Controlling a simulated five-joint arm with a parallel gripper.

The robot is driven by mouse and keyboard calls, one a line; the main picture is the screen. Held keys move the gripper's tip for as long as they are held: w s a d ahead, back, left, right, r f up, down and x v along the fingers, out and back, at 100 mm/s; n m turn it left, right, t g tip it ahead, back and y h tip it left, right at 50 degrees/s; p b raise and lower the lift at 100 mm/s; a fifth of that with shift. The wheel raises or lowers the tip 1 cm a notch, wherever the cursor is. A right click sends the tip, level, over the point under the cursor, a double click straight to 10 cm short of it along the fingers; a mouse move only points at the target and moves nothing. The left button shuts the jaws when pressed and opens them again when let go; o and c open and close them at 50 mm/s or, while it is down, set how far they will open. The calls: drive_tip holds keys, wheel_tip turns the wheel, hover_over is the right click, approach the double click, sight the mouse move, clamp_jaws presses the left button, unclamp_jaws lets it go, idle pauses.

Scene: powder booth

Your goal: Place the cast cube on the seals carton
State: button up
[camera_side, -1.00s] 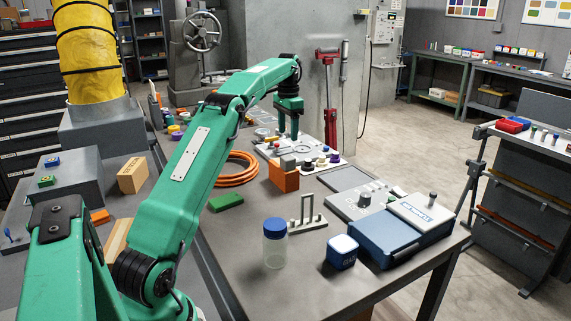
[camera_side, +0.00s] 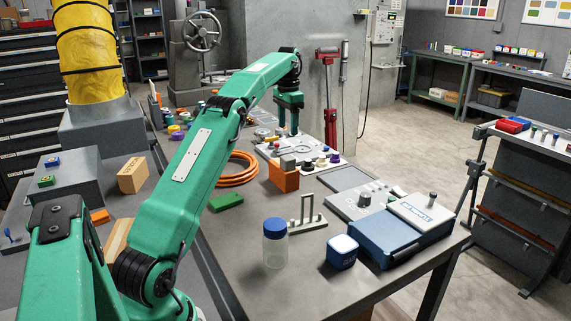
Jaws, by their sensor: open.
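My gripper (camera_side: 288,128) is open and empty, pointing down above the far middle of the bench. Its two fingers show apart, over the white tool panel. An orange box (camera_side: 284,179) stands below and in front of it, and seems to be the seals carton, though no label is readable. A small grey block (camera_side: 288,162) shows at the top of the orange box and may be the cast cube. I cannot tell for certain whether it rests on the box or stands behind it. The gripper is clear of both.
A white panel (camera_side: 300,150) with knobs lies behind the box. An orange hose coil (camera_side: 237,170) and a green block (camera_side: 226,202) lie left. A blue-lidded jar (camera_side: 275,248), a blue-white cube (camera_side: 342,252) and a blue case (camera_side: 385,236) stand nearer.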

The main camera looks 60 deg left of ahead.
drive_tip(key=s+d+r+t, duration=0.1)
drive_tip(key=s+d+r, duration=0.15)
drive_tip(key=d, duration=0.45)
drive_tip(key=s+d+r+t+y, duration=0.15)
drive_tip(key=d+r, duration=0.25)
drive_tip(key=d, duration=0.4)
drive_tip(key=s+d+r+h, duration=0.1)
drive_tip(key=s+d+r, duration=0.2)
drive_tip(key=d, duration=0.4)
drive_tip(key=s+d+f+t, duration=0.1)
drive_tip(key=s+d+f, duration=0.4)
drive_tip(key=s+d, duration=0.2)
drive_tip(key=s+d+f+t, duration=0.2)
drive_tip(key=s+d+f, duration=0.3)
drive_tip(key=s+d, duration=0.3)
drive_tip(key=s, duration=0.4)
drive_tip(key=shift+s+f, duration=0.25)
drive_tip(key=shift+s, duration=0.05)
